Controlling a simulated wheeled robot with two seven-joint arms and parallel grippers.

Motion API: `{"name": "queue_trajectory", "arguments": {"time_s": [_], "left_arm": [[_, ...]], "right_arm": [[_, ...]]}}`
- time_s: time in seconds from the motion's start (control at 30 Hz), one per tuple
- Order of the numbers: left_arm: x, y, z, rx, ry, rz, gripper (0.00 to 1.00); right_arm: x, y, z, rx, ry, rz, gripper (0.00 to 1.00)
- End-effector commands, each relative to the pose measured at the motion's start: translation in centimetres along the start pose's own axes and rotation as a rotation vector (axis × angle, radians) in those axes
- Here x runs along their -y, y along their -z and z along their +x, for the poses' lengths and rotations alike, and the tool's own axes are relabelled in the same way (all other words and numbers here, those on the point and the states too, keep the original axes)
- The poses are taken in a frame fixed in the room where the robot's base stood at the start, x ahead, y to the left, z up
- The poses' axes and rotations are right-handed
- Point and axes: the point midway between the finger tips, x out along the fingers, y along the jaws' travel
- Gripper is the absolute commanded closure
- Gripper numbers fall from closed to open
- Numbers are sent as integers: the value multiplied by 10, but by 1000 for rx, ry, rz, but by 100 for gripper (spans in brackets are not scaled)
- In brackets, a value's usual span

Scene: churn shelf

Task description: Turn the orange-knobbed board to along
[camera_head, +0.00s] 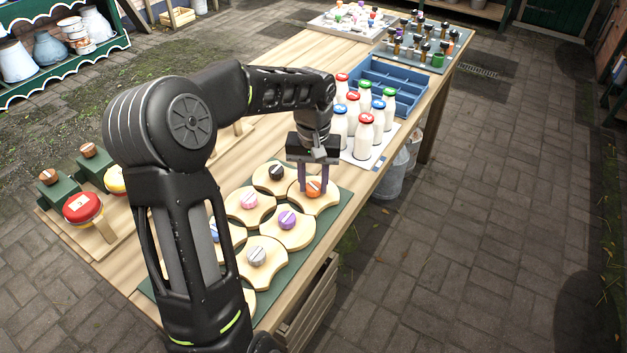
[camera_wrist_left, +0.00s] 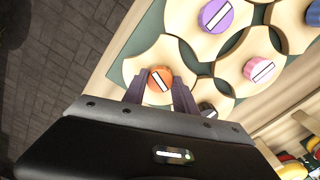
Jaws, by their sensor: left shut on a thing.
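The orange-knobbed board (camera_head: 326,204) is a pale wooden piece with concave sides at the far right corner of the green mat (camera_head: 345,199). Its orange knob (camera_head: 314,188) carries a white stripe. My left gripper (camera_head: 314,190) points down over this board with its purple fingers shut on the orange knob. In the left wrist view the fingers (camera_wrist_left: 160,88) stand on both sides of the orange knob (camera_wrist_left: 159,79), whose white stripe runs slantwise. My right gripper is in neither view.
Capped milk bottles (camera_head: 364,134) and a blue crate (camera_head: 398,91) stand beyond. My left arm hides part of the mat.

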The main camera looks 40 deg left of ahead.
Motion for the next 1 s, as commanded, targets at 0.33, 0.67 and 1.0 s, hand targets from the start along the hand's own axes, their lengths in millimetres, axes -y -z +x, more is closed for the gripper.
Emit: {"name": "queue_trajectory", "arguments": {"time_s": [0.33, 0.67, 1.0], "left_arm": [[0, 0, -1, -2, 0, 326, 100], [-1, 0, -1, 0, 0, 639, 100], [0, 0, -1, 0, 0, 957, 100]], "right_arm": [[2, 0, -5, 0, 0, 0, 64], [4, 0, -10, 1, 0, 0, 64], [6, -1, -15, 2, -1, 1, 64]]}}
